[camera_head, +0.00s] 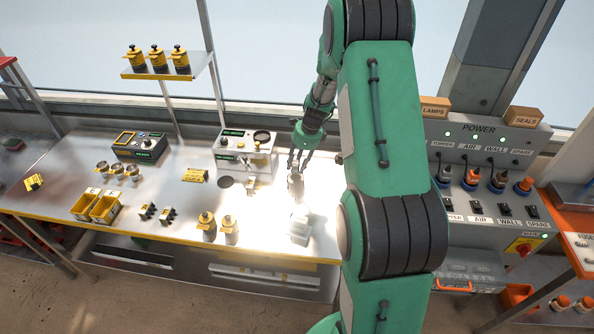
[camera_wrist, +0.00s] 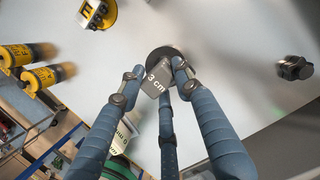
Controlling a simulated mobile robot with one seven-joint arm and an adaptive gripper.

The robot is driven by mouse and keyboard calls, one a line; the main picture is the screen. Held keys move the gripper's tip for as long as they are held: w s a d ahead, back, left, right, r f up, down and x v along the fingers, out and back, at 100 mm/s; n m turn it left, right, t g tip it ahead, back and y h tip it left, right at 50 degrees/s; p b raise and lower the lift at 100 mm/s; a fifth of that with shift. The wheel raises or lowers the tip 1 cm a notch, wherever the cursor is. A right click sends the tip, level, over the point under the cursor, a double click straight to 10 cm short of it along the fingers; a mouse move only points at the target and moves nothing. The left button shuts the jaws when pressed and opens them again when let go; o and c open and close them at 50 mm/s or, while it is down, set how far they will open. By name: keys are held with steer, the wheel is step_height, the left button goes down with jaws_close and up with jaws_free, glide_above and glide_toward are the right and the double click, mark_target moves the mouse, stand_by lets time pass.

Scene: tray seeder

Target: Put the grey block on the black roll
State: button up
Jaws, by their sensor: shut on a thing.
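The grey block (camera_wrist: 158,78), marked "3 cm", is between the fingertips of my gripper (camera_wrist: 160,85) in the wrist view. My gripper is shut on it. A black round thing (camera_wrist: 163,52), apparently the black roll, shows just behind the block and is partly covered by it. I cannot tell whether the block touches it. In the head view my gripper (camera_head: 299,160) points down over the bright right part of the bench. A small grey and dark shape (camera_head: 296,184) is right below the fingers; block and roll are hard to tell apart there.
Pale blocks (camera_head: 300,228) stand in front of the gripper on the bench. Two yellow-capped bottles (camera_head: 207,226) stand to their left. A flat black disc (camera_head: 226,182) lies left of the gripper. A grey instrument box (camera_head: 245,148) stands behind it, and the power panel (camera_head: 485,180) is at right.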

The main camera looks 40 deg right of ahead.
mark_target(297, 170)
steer(key=shift+f+b, duration=0.45)
steer(key=shift+f, duration=1.25)
steer(key=o, duration=1.2)
steer(key=shift+f, duration=0.1)
steer(key=p+v, duration=0.2)
steer(key=v, duration=1)
